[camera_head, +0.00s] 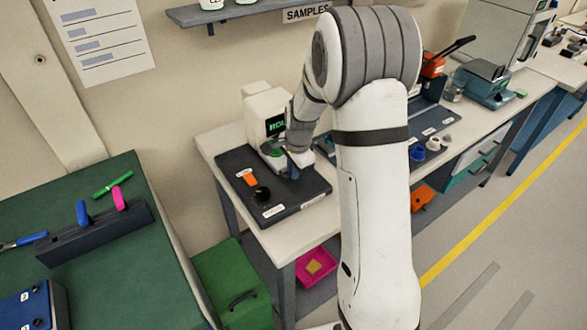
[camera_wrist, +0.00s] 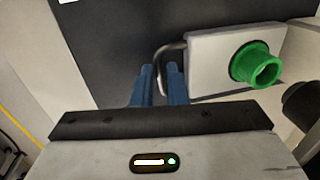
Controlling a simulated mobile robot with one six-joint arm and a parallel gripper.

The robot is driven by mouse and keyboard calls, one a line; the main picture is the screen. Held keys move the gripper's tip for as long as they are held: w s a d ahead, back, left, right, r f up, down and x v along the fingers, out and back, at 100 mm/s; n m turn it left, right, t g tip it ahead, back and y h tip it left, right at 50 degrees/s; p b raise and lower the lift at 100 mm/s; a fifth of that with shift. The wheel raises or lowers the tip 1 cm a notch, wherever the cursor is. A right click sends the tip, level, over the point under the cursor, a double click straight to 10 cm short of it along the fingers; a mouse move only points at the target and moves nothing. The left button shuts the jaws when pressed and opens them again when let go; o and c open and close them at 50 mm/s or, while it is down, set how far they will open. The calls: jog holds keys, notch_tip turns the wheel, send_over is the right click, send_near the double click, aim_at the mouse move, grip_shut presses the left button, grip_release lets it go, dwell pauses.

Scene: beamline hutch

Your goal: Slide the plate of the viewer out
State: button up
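The viewer (camera_head: 264,108) is a white machine with a lit dark screen, standing on a dark mat on the bench. Its pale plate (camera_wrist: 207,62) carries a green cup-like ring (camera_wrist: 256,66); the ring also shows in the head view (camera_head: 275,152). A grey bent-rod handle (camera_wrist: 163,47) sticks out from the plate's left side in the wrist view. My gripper (camera_wrist: 159,72) has its two blue fingers on either side of the handle's rod, with little gap. Whether they press on it is unclear. In the head view my gripper (camera_head: 292,167) is at the viewer's front, partly hidden by my arm.
The dark mat (camera_head: 300,205) also bears an orange item (camera_head: 247,177) and a black knob (camera_head: 261,192). A green table (camera_head: 100,260) stands at the left. A dark round part (camera_wrist: 300,103) is close to the plate at the right of the wrist view.

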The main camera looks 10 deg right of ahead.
grip_shut()
